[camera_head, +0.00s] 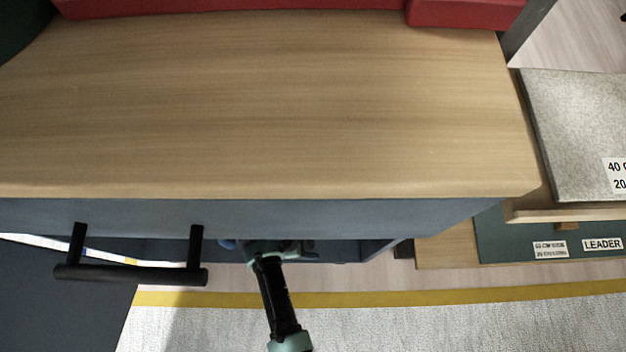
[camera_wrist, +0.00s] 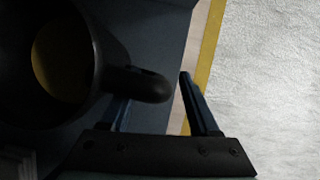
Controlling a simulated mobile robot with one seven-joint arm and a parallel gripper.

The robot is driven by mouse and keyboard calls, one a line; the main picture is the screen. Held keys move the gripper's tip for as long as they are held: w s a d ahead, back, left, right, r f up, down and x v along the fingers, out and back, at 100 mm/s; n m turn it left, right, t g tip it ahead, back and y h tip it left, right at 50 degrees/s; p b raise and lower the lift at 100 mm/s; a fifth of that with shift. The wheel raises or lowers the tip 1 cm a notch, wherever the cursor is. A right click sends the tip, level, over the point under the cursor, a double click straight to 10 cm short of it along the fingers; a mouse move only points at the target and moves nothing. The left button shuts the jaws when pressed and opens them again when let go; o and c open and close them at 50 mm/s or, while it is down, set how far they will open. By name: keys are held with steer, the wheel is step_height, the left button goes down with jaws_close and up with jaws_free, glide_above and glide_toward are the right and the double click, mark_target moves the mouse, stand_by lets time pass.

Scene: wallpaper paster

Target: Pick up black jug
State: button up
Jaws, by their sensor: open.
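In the wrist view, the black jug (camera_wrist: 108,68) is at the left, seen from above into its yellowish inside. Its handle points right, toward my gripper (camera_wrist: 157,92). My gripper is open. One finger is to the right of the handle's end; the other is on its left side, partly hidden by the handle. I cannot tell whether either finger touches it. In the head view, my arm reaches under the wooden countertop, and my gripper is mostly hidden there. The jug cannot be seen in the head view.
The wooden countertop (camera_head: 270,110) overhangs the open compartment (camera_head: 340,250) of the dark blue cabinet. A black bar handle (camera_head: 130,275) sticks out at the left. Red objects (camera_head: 465,12) stand at the countertop's back. Boards and panels (camera_head: 580,130) are at the right. The floor in front is clear.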

jaws_close()
steer(key=shift+r, duration=0.1)
stand_by(1.2)
